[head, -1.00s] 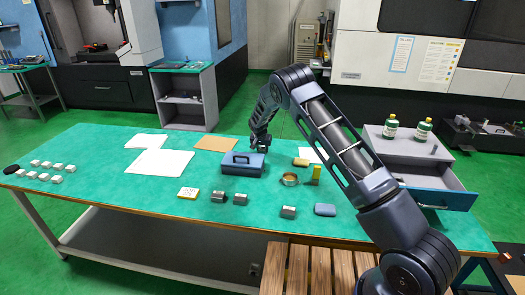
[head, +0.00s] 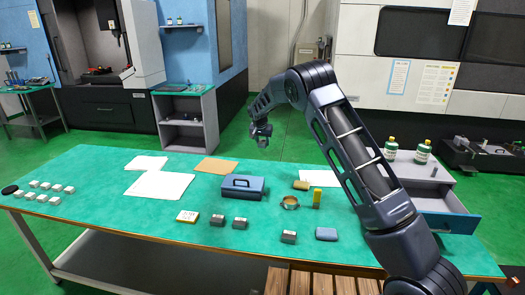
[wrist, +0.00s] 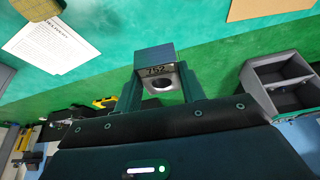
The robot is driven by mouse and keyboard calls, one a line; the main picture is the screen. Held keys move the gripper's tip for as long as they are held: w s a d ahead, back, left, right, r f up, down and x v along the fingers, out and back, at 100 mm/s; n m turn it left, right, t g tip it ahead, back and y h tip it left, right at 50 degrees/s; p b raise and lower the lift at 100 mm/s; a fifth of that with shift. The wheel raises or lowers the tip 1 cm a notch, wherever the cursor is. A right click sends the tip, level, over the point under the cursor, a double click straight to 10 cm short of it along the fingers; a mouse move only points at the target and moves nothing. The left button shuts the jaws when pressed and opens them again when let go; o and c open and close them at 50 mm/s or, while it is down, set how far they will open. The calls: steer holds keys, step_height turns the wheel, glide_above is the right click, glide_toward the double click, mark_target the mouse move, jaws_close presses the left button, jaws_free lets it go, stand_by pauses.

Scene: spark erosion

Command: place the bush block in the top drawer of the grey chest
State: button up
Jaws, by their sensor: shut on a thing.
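The bush block (wrist: 156,54) is between my gripper's fingers in the wrist view. It has a blue-grey face, a dark marking and a round bore. My gripper (wrist: 160,90) is shut on it. In the head view my gripper (head: 262,135) is raised above the far side of the table, clear of the surface; the block is too small to make out there. The grey chest (head: 405,165) stands at the table's right end. A blue-fronted drawer (head: 455,223) of it is pulled out, and its visible inside looks empty.
A blue lidded box (head: 243,188) with a handle sits mid-table. A ring (head: 290,203), a yellow upright piece (head: 317,198) and several blocks (head: 240,223) lie nearby. Two green-labelled bottles (head: 422,154) stand on the chest. White sheets (head: 160,186) lie on the left.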

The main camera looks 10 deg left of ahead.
step_height(320, 180, up, 18)
steer(key=r, duration=0.1)
steer(key=s+d+f+m+h, duration=0.1)
steer(key=d+m, duration=0.2)
steer(key=d, duration=1.1)
steer(key=s+d+f+m+g+h, duration=0.1)
steer(key=s+d+f+m, duration=0.1)
steer(key=d, duration=1.2)
steer(key=s+d+f+m+h, duration=0.1)
steer(key=d+m, duration=0.2)
steer(key=d, duration=1.1)
steer(key=s+d+r+m+g, duration=0.1)
steer(key=s+d, duration=0.2)
steer(key=d, duration=0.3)
steer(key=s+d+r+m, duration=0.1)
steer(key=s+d+m, duration=0.1)
steer(key=s+d, duration=0.3)
steer(key=m+g+h, duration=0.1)
steer(key=m+g, duration=0.2)
steer(key=m, duration=0.3)
glide_above(429, 204)
steer(key=s+a, duration=0.3)
steer(key=s, duration=0.2)
step_height(429, 204, down, 3)
step_height(429, 204, down, 21)
steer(key=shift+r, duration=0.15)
